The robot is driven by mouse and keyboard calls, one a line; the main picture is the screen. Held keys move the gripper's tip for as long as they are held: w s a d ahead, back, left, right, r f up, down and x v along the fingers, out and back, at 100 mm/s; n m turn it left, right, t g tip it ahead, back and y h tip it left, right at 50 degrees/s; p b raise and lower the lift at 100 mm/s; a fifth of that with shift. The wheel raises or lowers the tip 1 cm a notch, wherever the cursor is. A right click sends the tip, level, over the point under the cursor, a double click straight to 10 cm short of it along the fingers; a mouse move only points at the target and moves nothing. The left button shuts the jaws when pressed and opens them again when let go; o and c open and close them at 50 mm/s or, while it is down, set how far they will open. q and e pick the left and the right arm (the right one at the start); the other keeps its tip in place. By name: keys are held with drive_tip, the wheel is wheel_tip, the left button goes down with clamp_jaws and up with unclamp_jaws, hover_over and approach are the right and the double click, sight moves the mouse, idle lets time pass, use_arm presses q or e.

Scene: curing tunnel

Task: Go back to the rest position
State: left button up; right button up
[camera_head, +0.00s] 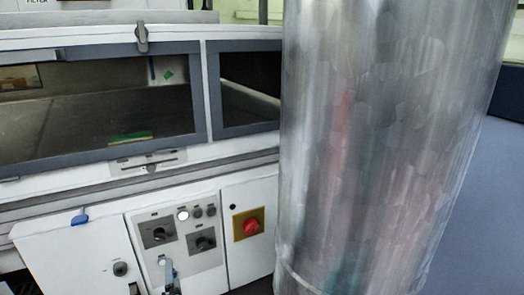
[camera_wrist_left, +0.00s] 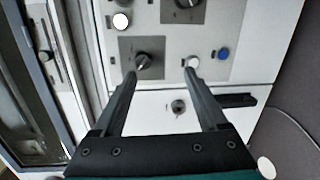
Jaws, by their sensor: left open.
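My left gripper (camera_head: 169,276) shows small at the bottom of the head view, in front of the white control cabinet (camera_head: 75,250). In the left wrist view my left gripper (camera_wrist_left: 161,74) has its two dark fingers spread apart with nothing held between them. Behind the fingertips are a black rotary knob (camera_wrist_left: 144,62) on a grey plate and a pale button (camera_wrist_left: 193,62). I cannot tell how far the tips are from the panel. My right gripper is in neither view.
A large shiny metal cylinder (camera_head: 385,140) hides much of the head view right of centre. A red emergency button (camera_head: 250,226) on a yellow plate sits on the cabinet. Above it, a dark-framed window (camera_head: 90,110) shows the tunnel. Bluish floor (camera_head: 485,200) shows at right.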

use_arm(q)
drive_tip(key=s+d+f+m+g+h+p, duration=0.2)
drive_tip(key=s+d+f+m+g+h, duration=0.15)
drive_tip(key=s+f+m, duration=0.5)
drive_tip(key=s+d+f+m+g+h+p, duration=0.2)
drive_tip(key=s+d+f+m+h, duration=0.15)
drive_tip(key=s+f+m, duration=0.55)
drive_tip(key=s+a+f+m+g+p, duration=0.1)
drive_tip(key=s+f+m+g, duration=0.2)
drive_tip(key=s, duration=0.9)
drive_tip(key=s+a+f+m+g+p, duration=0.1)
drive_tip(key=s+f+m+g, duration=0.3)
drive_tip(key=s, duration=0.9)
wheel_tip(320, 180, down, 2)
drive_tip(key=shift+a+f+m+y, duration=0.2)
drive_tip(key=shift+a+m+y, duration=0.1)
drive_tip(key=shift+a+m, duration=0.6)
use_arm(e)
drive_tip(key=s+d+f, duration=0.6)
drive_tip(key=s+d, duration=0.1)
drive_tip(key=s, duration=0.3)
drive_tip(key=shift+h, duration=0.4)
use_arm(q)
drive_tip(key=shift+s+d, duration=0.1)
drive_tip(key=shift+d, duration=0.05)
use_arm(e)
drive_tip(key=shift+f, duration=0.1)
